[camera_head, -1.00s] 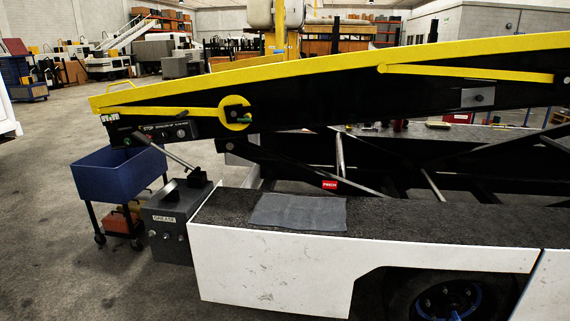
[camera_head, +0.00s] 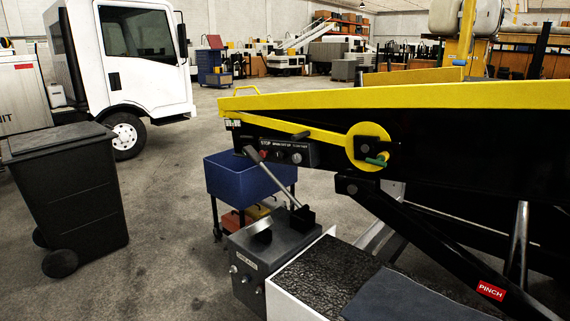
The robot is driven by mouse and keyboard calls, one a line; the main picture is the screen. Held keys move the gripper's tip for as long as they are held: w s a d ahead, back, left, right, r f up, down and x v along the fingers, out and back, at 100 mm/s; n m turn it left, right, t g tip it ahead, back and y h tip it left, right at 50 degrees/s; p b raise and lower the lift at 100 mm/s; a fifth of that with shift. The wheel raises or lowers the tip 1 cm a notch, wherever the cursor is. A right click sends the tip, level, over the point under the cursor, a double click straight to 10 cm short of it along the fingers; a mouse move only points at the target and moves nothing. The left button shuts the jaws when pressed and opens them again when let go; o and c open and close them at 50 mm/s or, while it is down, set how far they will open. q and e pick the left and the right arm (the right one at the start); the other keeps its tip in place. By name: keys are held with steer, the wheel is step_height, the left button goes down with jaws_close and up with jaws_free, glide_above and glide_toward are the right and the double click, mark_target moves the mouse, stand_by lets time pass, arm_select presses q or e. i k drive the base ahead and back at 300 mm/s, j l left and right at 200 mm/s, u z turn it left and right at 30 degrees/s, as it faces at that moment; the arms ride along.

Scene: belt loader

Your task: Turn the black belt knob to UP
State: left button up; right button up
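The control panel (camera_head: 287,153) sits on the side of the belt loader's raised boom, below the yellow rail, near its left end. It carries a red stop button (camera_head: 264,154) and small dark knobs, one of them the black belt knob (camera_head: 279,155). The panel lettering is too small for me to read the knob's setting. A long grey lever (camera_head: 272,172) rises from the grey box and its top end stands close to the panel. Neither of my grippers is in view.
A grey grease box (camera_head: 262,262) stands below the panel, beside the loader's dark deck (camera_head: 325,279). A blue cart (camera_head: 232,180) stands behind it. A black wheeled bin (camera_head: 70,195) is at left, a white truck (camera_head: 140,70) behind. Floor between bin and box is clear.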

mark_target(279, 156)
steer(key=i+l+z, duration=0.2)
steer(key=z, duration=0.15)
steer(key=i+j+z, duration=0.2)
steer(key=j+z, duration=0.15)
steer(key=i+j+z, duration=0.15)
steer(key=j+z, duration=0.2)
steer(key=i+j+z, duration=0.1)
steer(key=j+z, duration=0.25)
steer(key=j, duration=0.25)
steer(key=j+z, duration=0.35)
steer(key=i+j, duration=0.05)
steer(key=j, duration=0.1)
